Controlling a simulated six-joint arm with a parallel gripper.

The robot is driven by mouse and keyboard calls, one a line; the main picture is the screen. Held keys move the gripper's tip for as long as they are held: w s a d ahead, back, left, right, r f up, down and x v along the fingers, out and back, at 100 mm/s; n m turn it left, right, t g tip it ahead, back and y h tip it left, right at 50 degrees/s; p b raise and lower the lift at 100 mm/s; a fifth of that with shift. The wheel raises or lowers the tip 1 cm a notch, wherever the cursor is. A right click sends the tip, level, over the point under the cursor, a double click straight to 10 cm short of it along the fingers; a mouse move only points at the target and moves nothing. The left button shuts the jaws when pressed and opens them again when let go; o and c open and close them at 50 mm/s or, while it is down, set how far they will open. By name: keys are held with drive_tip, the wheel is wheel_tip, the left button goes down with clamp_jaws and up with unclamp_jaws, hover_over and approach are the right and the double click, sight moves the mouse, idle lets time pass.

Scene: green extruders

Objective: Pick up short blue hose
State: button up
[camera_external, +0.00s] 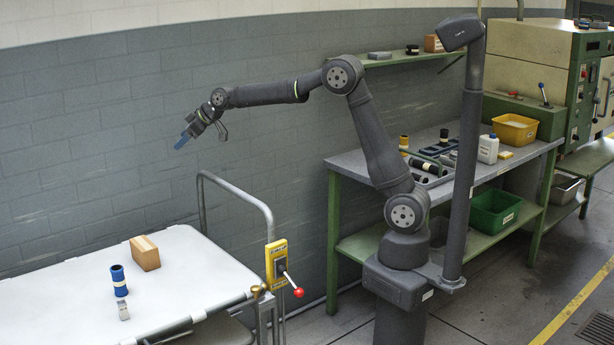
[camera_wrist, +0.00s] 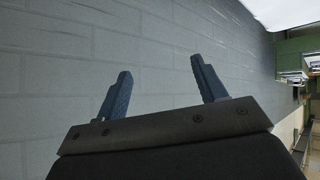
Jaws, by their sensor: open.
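A short blue hose (camera_external: 119,280) with a pale band stands upright on the white cart top, at the left in the external view. My gripper (camera_external: 185,138) is high above the cart, up and to the right of the hose, in front of the grey brick wall. In the wrist view my gripper (camera_wrist: 160,85) shows two blue fingers spread apart with nothing between them. The hose is not visible in the wrist view.
The white cart top (camera_external: 190,275) also holds a wooden block (camera_external: 145,253) behind the hose and a small metal piece (camera_external: 123,312) in front of it. A cart handle rail (camera_external: 240,187) and a yellow switch box (camera_external: 277,262) stand at its right. A workbench (camera_external: 352,165) with hoses and bins is further right.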

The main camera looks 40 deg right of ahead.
drive_tip(key=s+a+f+n+g, duration=0.2)
drive_tip(key=s+a+f, duration=0.2)
drive_tip(key=a, duration=0.5)
drive_tip(key=s+a+f+n+g, duration=0.2)
drive_tip(key=s+a+f, duration=0.2)
drive_tip(key=a, duration=0.5)
drive_tip(key=n+g+h, duration=0.1)
drive_tip(key=n+g, duration=0.2)
approach(118, 274)
drive_tip(key=w+d+r, duration=0.2)
drive_tip(key=d+r, duration=0.1)
drive_tip(key=r, duration=0.2)
drive_tip(key=shift+s+x, duration=0.1)
drive_tip(key=shift+x, duration=4.15)
drive_tip(key=shift+s+x, duration=0.15)
drive_tip(key=shift+x, duration=4.05)
drive_tip(key=shift+d+f, duration=0.1)
drive_tip(key=c, duration=1.1)
drive_tip(key=shift+c, duration=0.2)
